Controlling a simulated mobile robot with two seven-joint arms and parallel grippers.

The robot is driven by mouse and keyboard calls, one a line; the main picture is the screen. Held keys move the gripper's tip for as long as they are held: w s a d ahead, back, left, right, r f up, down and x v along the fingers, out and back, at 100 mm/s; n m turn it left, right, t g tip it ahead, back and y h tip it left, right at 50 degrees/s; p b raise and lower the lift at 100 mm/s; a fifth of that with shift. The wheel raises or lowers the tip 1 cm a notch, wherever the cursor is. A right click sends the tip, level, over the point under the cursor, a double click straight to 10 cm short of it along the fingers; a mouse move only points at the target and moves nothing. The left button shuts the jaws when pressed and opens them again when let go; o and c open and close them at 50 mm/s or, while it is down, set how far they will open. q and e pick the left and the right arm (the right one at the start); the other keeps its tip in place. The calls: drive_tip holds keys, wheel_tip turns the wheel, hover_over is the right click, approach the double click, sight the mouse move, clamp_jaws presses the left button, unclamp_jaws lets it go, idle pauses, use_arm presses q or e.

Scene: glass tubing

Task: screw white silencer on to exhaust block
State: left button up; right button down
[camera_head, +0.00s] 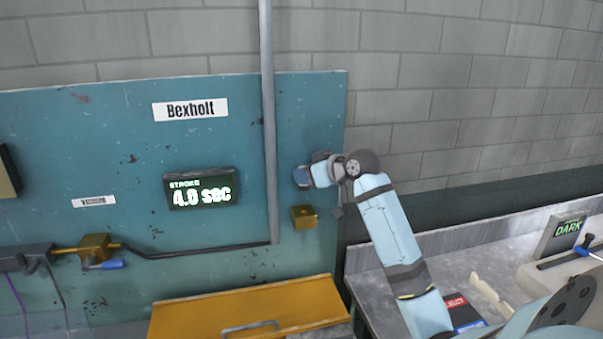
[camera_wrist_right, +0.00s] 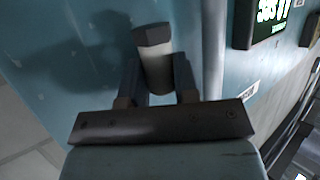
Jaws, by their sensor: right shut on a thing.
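My right gripper (camera_head: 303,177) is in front of the teal panel, right of the grey vertical pipe. In the right wrist view its two fingers (camera_wrist_right: 158,75) are shut on a pale cylinder with a darker faceted end, which looks like the white silencer (camera_wrist_right: 155,68). The silencer is hard to make out in the head view. A small brass block (camera_head: 303,217), which looks like the exhaust block, is on the panel just below the right gripper, apart from it in the picture. I cannot make out this block in the wrist view. My left gripper is not in view.
The grey pipe (camera_head: 268,120) runs down the panel (camera_head: 110,130) close left of the gripper. A lit stroke display (camera_head: 201,188) and a brass valve with a blue lever (camera_head: 92,248) are further left. A yellow box (camera_head: 190,315) is below; a grey bench (camera_head: 455,262) is right.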

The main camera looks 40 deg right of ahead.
sight(307, 190)
drive_tip(key=shift+s+f+b, duration=0.2)
drive_tip(key=shift+f+b, duration=0.3)
drive_tip(key=shift+w+f+b, duration=0.1)
drive_tip(key=shift+f+b, duration=0.75)
drive_tip(key=shift+f, duration=0.2)
drive_tip(key=shift+f+b, duration=0.45)
drive_tip(key=shift+f, duration=0.5)
drive_tip(key=shift+w+p, duration=0.15)
drive_tip(key=shift+p, duration=0.3)
drive_tip(key=shift+f, duration=0.25)
idle(1.1)
drive_tip(key=shift+r+p, duration=0.1)
drive_tip(key=shift+p, duration=0.2)
